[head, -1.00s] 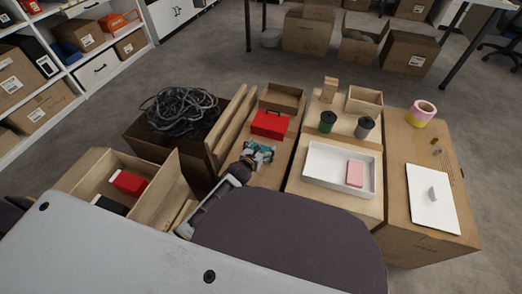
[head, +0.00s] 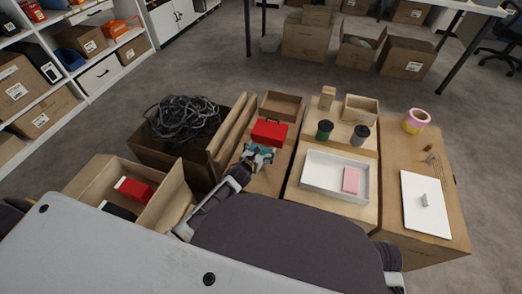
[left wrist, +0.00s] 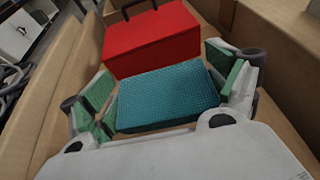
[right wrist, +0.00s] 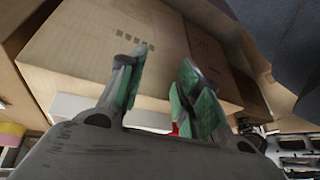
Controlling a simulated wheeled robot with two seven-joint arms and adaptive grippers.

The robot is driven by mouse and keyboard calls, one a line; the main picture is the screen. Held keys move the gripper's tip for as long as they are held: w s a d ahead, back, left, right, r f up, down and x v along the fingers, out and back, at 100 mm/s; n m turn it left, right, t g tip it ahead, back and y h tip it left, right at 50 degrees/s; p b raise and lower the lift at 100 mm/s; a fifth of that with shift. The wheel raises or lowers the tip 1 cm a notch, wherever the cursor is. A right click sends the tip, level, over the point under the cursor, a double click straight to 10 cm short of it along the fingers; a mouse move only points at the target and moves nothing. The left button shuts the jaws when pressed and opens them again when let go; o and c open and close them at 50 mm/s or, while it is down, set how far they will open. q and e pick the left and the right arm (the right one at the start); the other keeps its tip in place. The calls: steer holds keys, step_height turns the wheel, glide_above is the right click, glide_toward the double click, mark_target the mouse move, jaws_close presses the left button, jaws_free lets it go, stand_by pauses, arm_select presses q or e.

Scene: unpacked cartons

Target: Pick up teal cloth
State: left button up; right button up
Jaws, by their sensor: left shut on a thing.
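The teal cloth (left wrist: 168,96) is a folded, textured block in the left wrist view. It lies between the green-padded fingers of my left gripper (left wrist: 166,92), which is shut on it. In the head view my left gripper (head: 256,156) is over a carton top, just in front of the red box (head: 269,132); the cloth is mostly hidden there. The red box also shows right behind the cloth in the left wrist view (left wrist: 150,42). My right gripper (right wrist: 162,72) is open, with nothing between its fingers, close to a cardboard carton (right wrist: 110,45).
A white tray (head: 318,188) with a pink block (head: 350,180) stands to the right. Green and grey canisters (head: 324,130), a tape roll (head: 415,121) and a white lid (head: 411,205) are near. Left are black cables (head: 185,118) and an open carton (head: 172,205).

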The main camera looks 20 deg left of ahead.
arm_select(q)
steer(key=shift+r+p, duration=0.6)
steer(key=shift+r, duration=0.15)
step_height(320, 180, up, 2)
steer(key=shift+r+p, duration=0.1)
steer(key=shift+p, duration=1)
steer(key=shift+r+p, duration=0.95)
steer(key=shift+p, duration=0.1)
steer(key=shift+r, duration=0.15)
arm_select(e)
steer(key=d+g, duration=0.1)
steer(key=s+d+g+h, duration=0.1)
steer(key=shift+d+f, duration=0.1)
steer(key=shift+d, duration=0.2)
